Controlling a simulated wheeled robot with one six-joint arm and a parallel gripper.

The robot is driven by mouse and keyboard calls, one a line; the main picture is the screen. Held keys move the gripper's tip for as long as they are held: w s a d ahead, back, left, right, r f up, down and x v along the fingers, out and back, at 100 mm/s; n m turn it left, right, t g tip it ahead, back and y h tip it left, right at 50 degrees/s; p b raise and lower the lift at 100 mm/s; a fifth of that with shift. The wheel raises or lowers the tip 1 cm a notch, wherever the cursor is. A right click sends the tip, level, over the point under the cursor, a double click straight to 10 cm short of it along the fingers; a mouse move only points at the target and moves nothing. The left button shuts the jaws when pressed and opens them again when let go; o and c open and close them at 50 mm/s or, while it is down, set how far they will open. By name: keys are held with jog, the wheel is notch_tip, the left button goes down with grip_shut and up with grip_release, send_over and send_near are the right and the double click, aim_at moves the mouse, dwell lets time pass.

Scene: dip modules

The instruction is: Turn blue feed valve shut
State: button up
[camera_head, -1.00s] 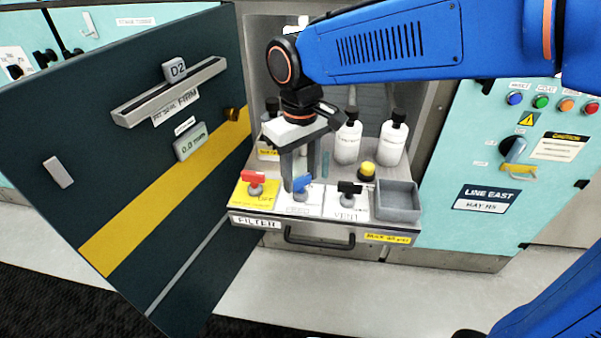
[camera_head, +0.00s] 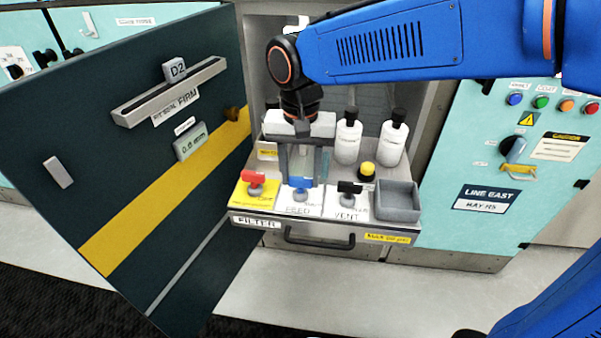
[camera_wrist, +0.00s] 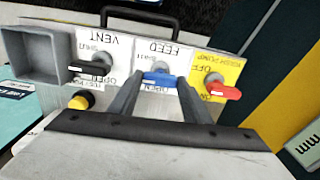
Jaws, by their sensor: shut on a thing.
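The blue feed valve handle (camera_head: 301,182) sits on the white FEED plate (camera_head: 299,208), the middle one of three plates on the filter shelf. My gripper (camera_head: 303,178) reaches down over it, its two fingers on either side of the handle. The wrist view shows the blue handle (camera_wrist: 160,79) held between the fingers of my gripper (camera_wrist: 159,84). There it lies roughly crosswise, with the SHUT and OPEN words partly visible near it. The handle's exact angle is hard to tell because the fingers cover part of it.
A red handle (camera_head: 254,180) on a yellow plate stands left of the feed valve; a black vent handle (camera_head: 349,188) stands right. A grey bin (camera_head: 397,202), yellow knob (camera_head: 367,170) and white bottles (camera_head: 392,140) are close by. The open dark door (camera_head: 130,215) stands at left.

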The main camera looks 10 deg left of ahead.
aim_at(301, 178)
jog(key=shift+m, duration=0.3)
dwell(0.4)
jog(key=o, duration=1)
jog(key=shift+o, duration=0.2)
jog(key=shift+r, duration=0.1)
notch_tip(301, 178, up, 17)
jog(key=shift+r, duration=0.1)
